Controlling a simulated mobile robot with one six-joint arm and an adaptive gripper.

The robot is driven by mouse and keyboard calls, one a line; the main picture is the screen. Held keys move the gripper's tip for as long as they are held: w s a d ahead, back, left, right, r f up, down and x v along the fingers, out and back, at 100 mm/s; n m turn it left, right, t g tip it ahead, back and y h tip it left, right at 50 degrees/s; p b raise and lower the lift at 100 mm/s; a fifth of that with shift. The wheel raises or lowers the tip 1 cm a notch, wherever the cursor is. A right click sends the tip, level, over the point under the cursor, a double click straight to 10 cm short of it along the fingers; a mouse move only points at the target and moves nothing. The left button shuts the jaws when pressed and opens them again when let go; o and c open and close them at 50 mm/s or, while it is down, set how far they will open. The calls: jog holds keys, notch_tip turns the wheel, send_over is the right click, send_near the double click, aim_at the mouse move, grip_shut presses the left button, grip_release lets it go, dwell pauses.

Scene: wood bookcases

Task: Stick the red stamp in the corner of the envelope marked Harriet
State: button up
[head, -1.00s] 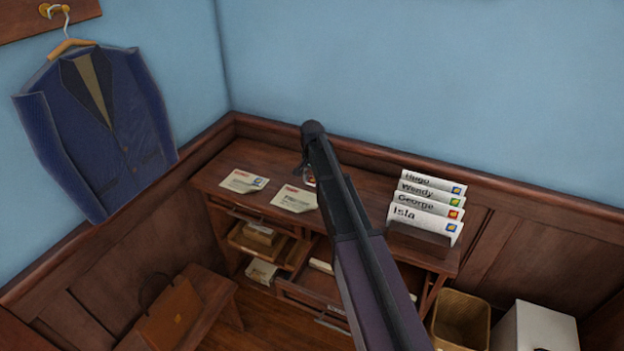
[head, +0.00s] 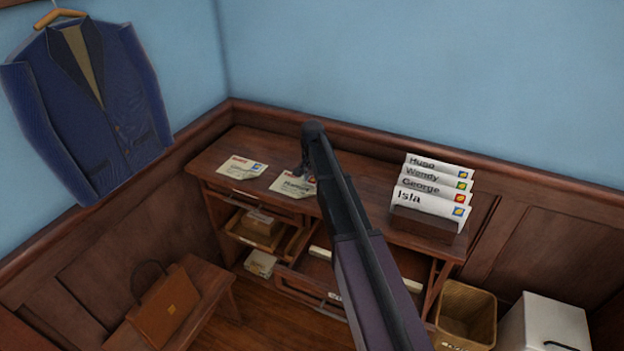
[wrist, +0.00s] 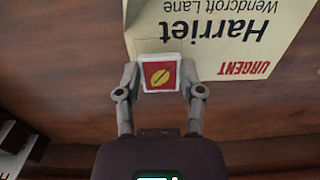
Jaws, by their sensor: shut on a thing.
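The red stamp (wrist: 161,75), white-edged with a yellow leaf shape, is between the fingers of my gripper (wrist: 160,88) in the wrist view. My gripper is shut on it. The cream envelope marked Harriet (wrist: 220,50) appears upside down there, with Wendcroft Lane and a red URGENT mark. The stamp overlaps its lower-left corner in that view; I cannot tell whether they touch. In the head view the Harriet envelope (head: 287,184) lies on the desk, my gripper (head: 303,172) is at its right end, and my arm hides part of the scene.
Another envelope (head: 242,167) with a stamp lies left on the desk (head: 232,151). A rack (head: 420,224) of named envelopes, including Isla (head: 425,207), stands at the right. An open drawer (head: 300,287) juts out below. A waste basket (head: 467,300) stands on the floor.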

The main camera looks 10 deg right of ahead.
aim_at(312, 181)
jog(key=shift+f+b, duration=0.35)
jog(key=shift+f, duration=0.2)
jog(key=o, duration=0.8)
jog(key=shift+o, duration=0.8)
jog(key=shift+r, duration=0.15)
jog(key=shift+r+p, duration=3.4)
jog(key=shift+p, duration=0.15)
